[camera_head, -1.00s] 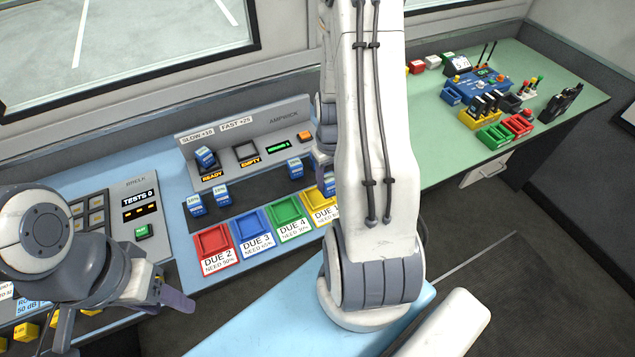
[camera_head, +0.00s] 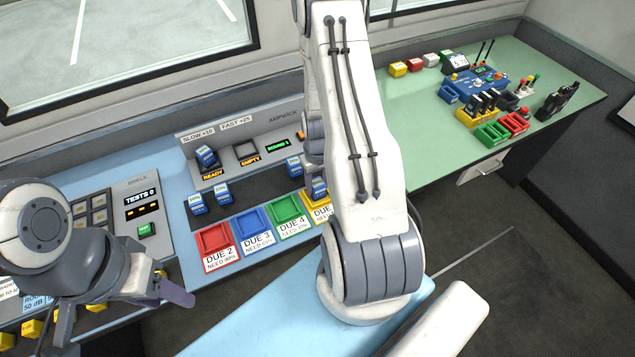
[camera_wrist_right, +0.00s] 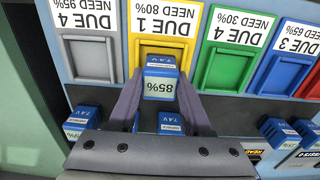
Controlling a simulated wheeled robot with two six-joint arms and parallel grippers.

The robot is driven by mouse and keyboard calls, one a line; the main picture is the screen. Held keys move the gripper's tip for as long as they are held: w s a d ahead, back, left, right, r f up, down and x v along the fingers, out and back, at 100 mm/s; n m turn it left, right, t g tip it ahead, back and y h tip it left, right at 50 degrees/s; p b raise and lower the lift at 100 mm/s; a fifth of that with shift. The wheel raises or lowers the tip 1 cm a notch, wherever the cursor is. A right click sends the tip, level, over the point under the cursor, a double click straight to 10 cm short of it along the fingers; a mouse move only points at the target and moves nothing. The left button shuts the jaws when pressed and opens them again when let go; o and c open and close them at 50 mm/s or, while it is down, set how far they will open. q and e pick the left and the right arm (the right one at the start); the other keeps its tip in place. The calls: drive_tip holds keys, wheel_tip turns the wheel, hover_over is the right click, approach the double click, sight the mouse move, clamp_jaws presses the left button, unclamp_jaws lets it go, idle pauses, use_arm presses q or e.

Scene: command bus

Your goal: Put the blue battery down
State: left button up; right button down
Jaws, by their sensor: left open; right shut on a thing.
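The blue battery (camera_wrist_right: 160,85), labelled 85%, is between the fingers of my right gripper (camera_wrist_right: 160,98) in the right wrist view. It is over the lower part of the yellow tray (camera_wrist_right: 163,51) marked DUE 1, NEED 80%; I cannot tell whether it touches the tray floor. In the head view the battery (camera_head: 318,188) shows beside my right arm, at the yellow tray (camera_head: 316,207); my right gripper is mostly hidden there by the arm. My left gripper (camera_head: 172,288) hangs open and empty at the lower left, away from the trays.
Red (camera_head: 213,239), blue (camera_head: 250,224) and green (camera_head: 284,210) trays stand empty in a row. Other blue batteries stand behind them, one (camera_head: 197,204) at the left. Another battery (camera_wrist_right: 170,124) is close behind the held one. A grey tray (camera_wrist_right: 91,58) is beside the yellow one.

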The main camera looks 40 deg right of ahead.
sight(318, 183)
drive_tip(key=shift+c, duration=1.7)
unclamp_jaws()
drive_tip(key=shift+f, duration=0.15)
drive_tip(key=shift+r, duration=0.35)
wheel_tip(318, 183, up, 12)
drive_tip(key=b, duration=0.1)
drive_tip(key=shift+f+b, duration=0.15)
drive_tip(key=shift+b, duration=0.15)
drive_tip(key=s+a+r+n, duration=0.25)
drive_tip(key=a+r, duration=0.25)
drive_tip(key=a, duration=0.6)
drive_tip(key=s+a+r+n, duration=0.1)
drive_tip(key=a+r+n, duration=0.25)
drive_tip(key=a, duration=0.75)
drive_tip(key=s+a+r+n+y, duration=0.1)
drive_tip(key=s+a+r+n, duration=0.2)
drive_tip(key=s+a, duration=0.6)
drive_tip(key=s+r, duration=0.1)
drive_tip(key=s, duration=0.2)
drive_tip(key=shift+s+r+n, duration=0.35)
drive_tip(key=shift+s+n, duration=0.05)
